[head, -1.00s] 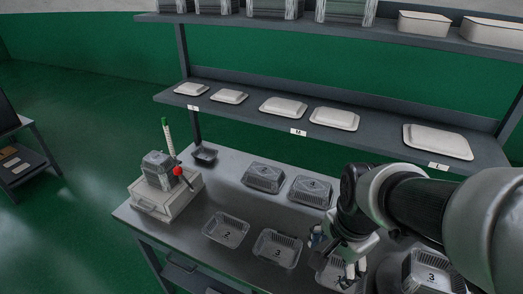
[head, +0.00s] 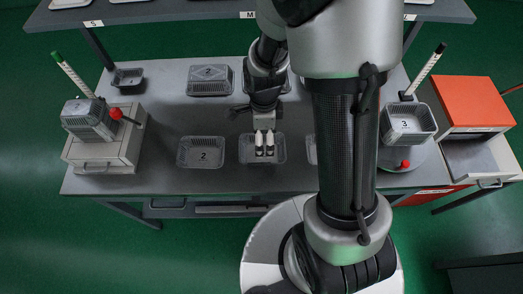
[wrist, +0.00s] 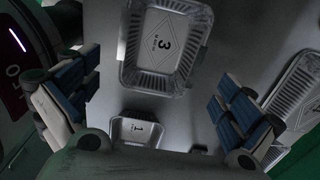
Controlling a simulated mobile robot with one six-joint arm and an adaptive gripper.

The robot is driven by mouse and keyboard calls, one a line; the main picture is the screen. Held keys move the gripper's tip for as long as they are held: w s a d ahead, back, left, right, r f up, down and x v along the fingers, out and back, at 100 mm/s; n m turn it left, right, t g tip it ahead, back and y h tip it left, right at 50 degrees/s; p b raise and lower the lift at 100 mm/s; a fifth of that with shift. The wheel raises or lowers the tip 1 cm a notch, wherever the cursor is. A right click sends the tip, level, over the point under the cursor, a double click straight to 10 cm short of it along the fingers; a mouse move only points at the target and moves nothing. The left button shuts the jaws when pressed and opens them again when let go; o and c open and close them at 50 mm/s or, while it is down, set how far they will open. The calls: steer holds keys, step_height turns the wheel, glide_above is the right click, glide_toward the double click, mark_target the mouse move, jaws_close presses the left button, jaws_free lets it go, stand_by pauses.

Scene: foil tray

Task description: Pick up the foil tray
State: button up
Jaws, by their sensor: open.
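A shallow silver foil tray (head: 246,149) with a ribbed rim stands in the middle of the bench's front row. My gripper (head: 264,152) is over it, pointing down, and hides part of it and its number. My gripper is open and holds nothing. I cannot tell its exact height above the tray.
A tray marked 2 (head: 201,152) stands to the left. A lidded tray (head: 210,80) is behind. A press-like device (head: 105,140) is at the left end, and another holds a tray marked 3 (head: 408,124) at the right. The wrist view also shows a tray marked 1 (wrist: 137,132).

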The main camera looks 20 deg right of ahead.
step_height(320, 180, down, 3)
steer(key=shift+f+b, duration=0.2)
steer(key=shift+b, duration=0.2)
steer(key=f+b, duration=0.2)
steer(key=f, duration=0.3)
steer(key=shift+d, duration=0.2)
steer(key=shift+c, duration=0.4)
steer(key=shift+c, duration=1.3)
steer(key=shift+r, duration=0.1)
